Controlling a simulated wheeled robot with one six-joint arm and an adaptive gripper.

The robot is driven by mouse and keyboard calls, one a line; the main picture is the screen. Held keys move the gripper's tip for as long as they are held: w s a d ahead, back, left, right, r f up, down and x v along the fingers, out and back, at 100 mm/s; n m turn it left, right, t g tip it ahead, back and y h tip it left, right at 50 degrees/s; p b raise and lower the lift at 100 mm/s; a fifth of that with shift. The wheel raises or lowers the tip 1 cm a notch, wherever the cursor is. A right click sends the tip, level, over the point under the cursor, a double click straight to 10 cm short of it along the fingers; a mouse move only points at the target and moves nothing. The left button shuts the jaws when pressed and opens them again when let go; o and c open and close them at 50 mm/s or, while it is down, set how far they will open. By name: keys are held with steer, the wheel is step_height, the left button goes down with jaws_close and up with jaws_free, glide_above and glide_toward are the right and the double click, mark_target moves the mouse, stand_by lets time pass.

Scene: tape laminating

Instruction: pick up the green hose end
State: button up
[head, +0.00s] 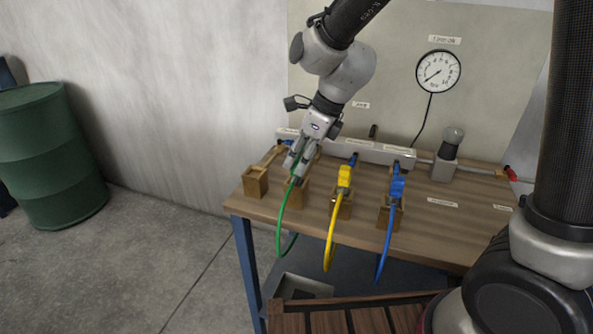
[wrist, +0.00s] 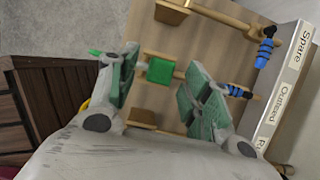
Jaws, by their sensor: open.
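The green hose (head: 280,225) hangs in a loop off the table's front left, its upper end at my gripper (head: 296,164). In the wrist view, a green block at the hose end (wrist: 160,70) lies between the two spread fingers of my gripper (wrist: 160,66). Gaps show on both sides of the block, so the fingers look apart from it. A short green piece shows left of the left finger; the part between is hidden behind that finger. In the head view, the fingers partly hide the hose end.
The yellow hose (head: 330,225) and blue hose (head: 386,235) stand to the right, near wooden holders. An empty wooden holder (head: 256,183) is at left. A pale labelled manifold (head: 372,152) runs behind. A gauge (head: 438,71) hangs on the back panel. The table's right front is clear.

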mark_target(296, 165)
steer(key=shift+x, duration=1.55)
jaws_close()
steer(key=shift+r, duration=0.1)
